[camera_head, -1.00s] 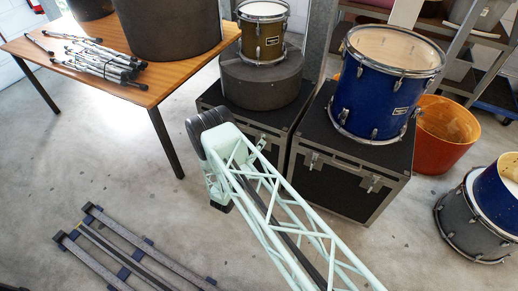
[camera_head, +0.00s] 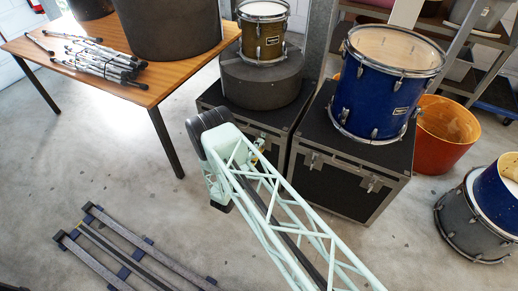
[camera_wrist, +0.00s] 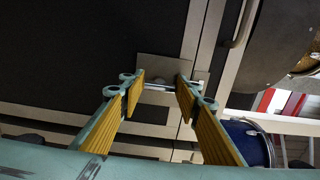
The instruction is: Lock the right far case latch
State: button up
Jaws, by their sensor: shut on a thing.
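The latch (camera_wrist: 158,88) is a small silver plate and bar on the metal edging of a black case (camera_wrist: 70,55) in the wrist view. My gripper (camera_wrist: 160,82) has its yellow-padded fingers on either side of the latch, shut on it. In the head view my gripper (camera_head: 259,148) is mostly hidden behind my arm, at the front of the left black case (camera_head: 279,118). That latch cannot be made out there. The right black case (camera_head: 340,180) shows two silver latches on its front, the left one (camera_head: 313,160) and the right one (camera_head: 373,184).
A blue drum (camera_head: 375,105) stands on the right case. A round dark case (camera_head: 262,83) with a brown drum (camera_head: 263,40) stands on the left case. A wooden table (camera_head: 150,92) is at left. An orange drum shell (camera_head: 445,135) stands at right. Metal rails (camera_head: 130,250) lie on the floor.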

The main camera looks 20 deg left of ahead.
jog(key=o, duration=0.8)
jog(key=shift+o, duration=0.2)
jog(key=shift+s, duration=0.15)
jog(key=s+a, duration=0.1)
jog(key=s, duration=1)
jog(key=shift+s+a, duration=0.3)
